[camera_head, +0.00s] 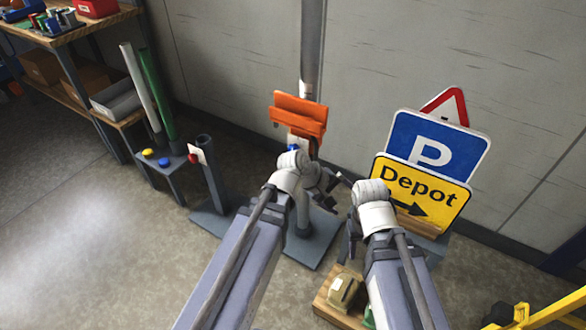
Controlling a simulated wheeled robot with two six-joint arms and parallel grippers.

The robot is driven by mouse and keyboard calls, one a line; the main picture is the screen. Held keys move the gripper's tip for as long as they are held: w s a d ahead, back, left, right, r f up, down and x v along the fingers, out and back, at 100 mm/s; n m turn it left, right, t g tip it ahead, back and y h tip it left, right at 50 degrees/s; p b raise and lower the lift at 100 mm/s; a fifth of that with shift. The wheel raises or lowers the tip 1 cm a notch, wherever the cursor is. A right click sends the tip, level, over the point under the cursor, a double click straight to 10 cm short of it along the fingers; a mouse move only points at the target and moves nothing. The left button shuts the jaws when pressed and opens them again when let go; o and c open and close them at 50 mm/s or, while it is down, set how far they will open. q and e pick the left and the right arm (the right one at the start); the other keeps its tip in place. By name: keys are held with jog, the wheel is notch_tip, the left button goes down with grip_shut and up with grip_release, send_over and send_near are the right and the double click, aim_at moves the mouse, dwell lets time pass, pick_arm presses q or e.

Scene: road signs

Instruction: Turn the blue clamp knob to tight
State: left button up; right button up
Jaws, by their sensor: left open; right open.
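A small blue knob (293,148) shows just below an orange bracket (298,112) on the grey post, beside a white plate. It is mostly hidden behind my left wrist, so its turn position cannot be read. My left gripper (331,188) is open, right of and below the knob as seen here, near the post. I cannot tell whether it touches anything. My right gripper (346,238) is open and lower, above the wooden board, largely hidden by its own wrist.
A blue P sign (437,147), a yellow Depot sign (420,190) and a red-edged triangular sign (447,106) stand close at the right. A short dark post (211,172) and a small stand with coloured caps (164,162) are at left. A wooden board (335,312) lies below.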

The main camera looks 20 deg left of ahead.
pick_arm(q)
jog(key=w+a+f+n+t+h+b, duration=0.2)
jog(key=w+a+f+n+t+b, duration=0.2)
jog(key=w+n+b, duration=0.4)
jog(key=w+a+f+n+t+y+b, duration=0.2)
jog(key=w+a+n+t+b, duration=0.25)
jog(key=a+n+b, duration=0.4)
jog(key=w+a+f+n+t+y+b, duration=0.1)
jog(key=w+a+n+t+y+b, duration=0.15)
jog(key=a+n+t+b, duration=0.55)
jog(key=shift+w+d+f+n+g+h+p, duration=0.15)
jog(key=shift+w+n+g+p, duration=0.3)
jog(key=shift+w, duration=0.9)
jog(key=shift+w+r+n+g+h+p, duration=0.15)
jog(key=shift+w+n+g+p, duration=0.35)
jog(key=shift+w, duration=0.85)
jog(key=shift+w+d+f+n+g+h+p, duration=0.15)
jog(key=shift+w+n+g+p, duration=0.35)
jog(key=shift+w, duration=0.85)
jog(key=shift+a, duration=0.1)
pick_arm(e)
notch_tip(320, 180, down, 24)
jog(key=shift+f, duration=0.2)
pick_arm(q)
jog(key=shift+m, duration=0.3)
jog(key=c, duration=1.4)
